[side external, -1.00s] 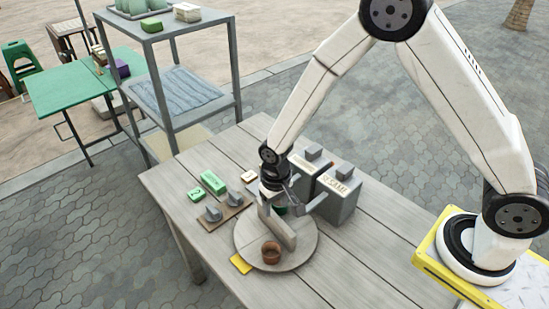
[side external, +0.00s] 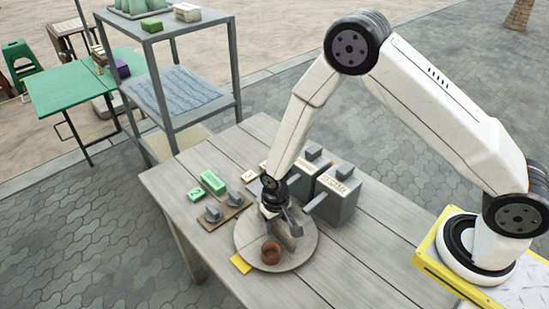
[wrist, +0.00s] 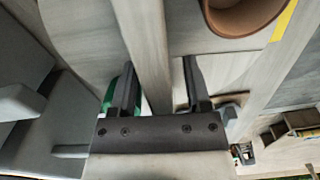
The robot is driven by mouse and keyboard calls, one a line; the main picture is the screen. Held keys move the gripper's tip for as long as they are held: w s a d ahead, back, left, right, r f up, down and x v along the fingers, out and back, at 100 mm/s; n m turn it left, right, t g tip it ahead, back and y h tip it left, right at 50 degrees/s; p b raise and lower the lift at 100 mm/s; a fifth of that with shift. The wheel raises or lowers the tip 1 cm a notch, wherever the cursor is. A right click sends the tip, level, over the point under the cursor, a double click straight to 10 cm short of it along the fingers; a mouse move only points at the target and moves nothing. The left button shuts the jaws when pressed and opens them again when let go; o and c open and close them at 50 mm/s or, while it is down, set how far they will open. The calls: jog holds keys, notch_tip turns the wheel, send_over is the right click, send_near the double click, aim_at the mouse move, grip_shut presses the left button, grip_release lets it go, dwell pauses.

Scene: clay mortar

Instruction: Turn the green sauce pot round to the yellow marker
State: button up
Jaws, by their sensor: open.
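A round grey turntable (side external: 306,253) lies on the table with an upright divider bar (side external: 288,241) across it. A brown pot (side external: 270,252) stands on the near side of the bar, close to the yellow marker (side external: 240,264) on the table by the disc's edge. The green sauce pot (wrist: 110,97) shows only as a green sliver beside the left finger in the wrist view; it is hidden in the side view. My gripper (wrist: 160,75) is open, with one finger on each side of the bar (wrist: 146,45). I cannot tell whether they touch it.
Grey lidded boxes with handles (side external: 336,195) stand just behind the turntable. A board with grey knobs (side external: 222,211) and green blocks (side external: 212,182) lie to its left. The table's front right is clear. A grey shelf (side external: 185,100) stands behind.

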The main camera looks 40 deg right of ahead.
jog(key=shift+f, duration=0.1)
jog(key=shift+c, duration=0.2)
grip_shut()
dwell(1.3)
